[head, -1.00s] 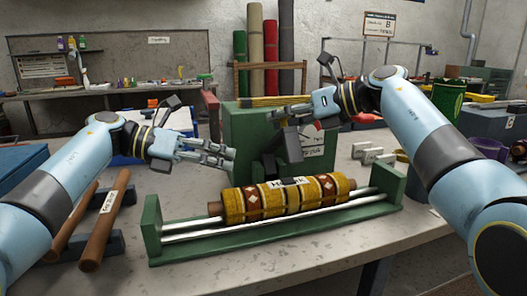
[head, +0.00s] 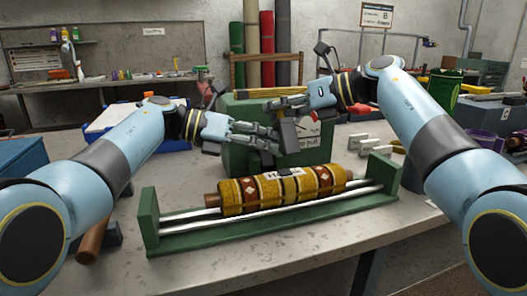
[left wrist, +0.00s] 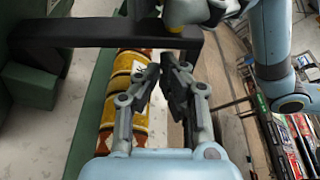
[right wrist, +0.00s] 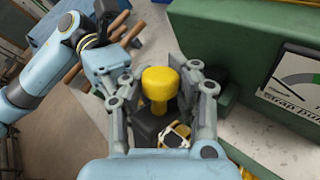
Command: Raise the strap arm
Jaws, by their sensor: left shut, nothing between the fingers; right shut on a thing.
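The dark strap arm (head: 289,136) sticks out in front of the green machine box (head: 236,158), above the rolled patterned rug (head: 262,193). In the left wrist view the strap arm (left wrist: 95,32) crosses the top as a dark bar. A yellow knob (right wrist: 159,82) stands on a dark block in the right wrist view. My right gripper (head: 272,99) is shut on the yellow knob, with one finger on either side. My left gripper (head: 277,140) is shut and empty, beside the strap arm. Its fingertips (left wrist: 168,72) point at the bar, over the rug; contact is unclear.
The rug rests on rails in a green cradle (head: 147,212). A dial (right wrist: 300,85) is on the box's front. A brown roller (head: 92,243) lies at left, partly behind my arm. Pale blocks (head: 365,143) stand at right. The table's front is clear.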

